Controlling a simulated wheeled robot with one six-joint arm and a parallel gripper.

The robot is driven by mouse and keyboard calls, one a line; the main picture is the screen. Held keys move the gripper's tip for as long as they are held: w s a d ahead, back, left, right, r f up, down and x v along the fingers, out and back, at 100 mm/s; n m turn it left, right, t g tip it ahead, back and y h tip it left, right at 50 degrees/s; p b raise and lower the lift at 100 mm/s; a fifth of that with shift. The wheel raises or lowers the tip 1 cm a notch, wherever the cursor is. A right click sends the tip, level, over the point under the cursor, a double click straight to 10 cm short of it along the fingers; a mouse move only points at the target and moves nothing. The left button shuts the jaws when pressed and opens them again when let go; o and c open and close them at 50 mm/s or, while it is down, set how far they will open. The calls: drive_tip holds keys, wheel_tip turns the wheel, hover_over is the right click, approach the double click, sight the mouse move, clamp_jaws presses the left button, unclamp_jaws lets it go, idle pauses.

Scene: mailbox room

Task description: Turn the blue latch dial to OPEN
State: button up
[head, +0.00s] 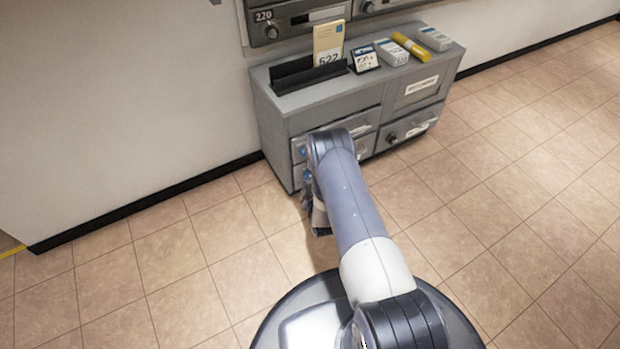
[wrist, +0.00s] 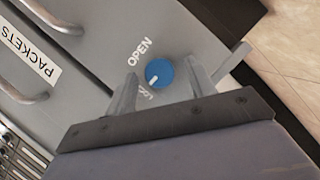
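In the wrist view the blue latch dial (wrist: 158,72) sits on the grey cabinet front. Its white mark points down and left, toward a second label (wrist: 146,92) that is partly hidden and hard to read. The printed word OPEN (wrist: 139,51) is up and left of the dial. My gripper (wrist: 162,76) is open, with one finger on each side of the dial and a visible gap to each. In the head view my arm hides most of the gripper and the cabinet front near it, so the dial cannot be made out surely there.
The grey cabinet (head: 290,112) stands against the wall below mailboxes (head: 300,18). On its top are a black slotted holder (head: 310,77), a yellow card (head: 328,42), a yellow tube (head: 411,47) and small boxes. A PACKETS label (wrist: 28,50) and handles are beside the dial. The tiled floor is clear.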

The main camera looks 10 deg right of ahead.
drive_tip(key=c, duration=1)
drive_tip(key=shift+o, duration=0.2)
drive_tip(key=shift+r, duration=0.1)
drive_tip(key=shift+w+d+m+g+y, duration=0.15)
drive_tip(key=shift+m+g+y, duration=0.4)
drive_tip(key=shift+m+y, duration=1.1)
drive_tip(key=shift+d+m+g+y, duration=0.2)
drive_tip(key=shift+m+g+y, duration=0.55)
drive_tip(key=shift+m, duration=1.75)
drive_tip(key=shift+w+d+m+g+y, duration=0.15)
drive_tip(key=shift+m+g+y, duration=0.25)
drive_tip(key=shift+m+y, duration=1.35)
drive_tip(key=shift+m+h, duration=0.35)
drive_tip(key=shift+m, duration=0.05)
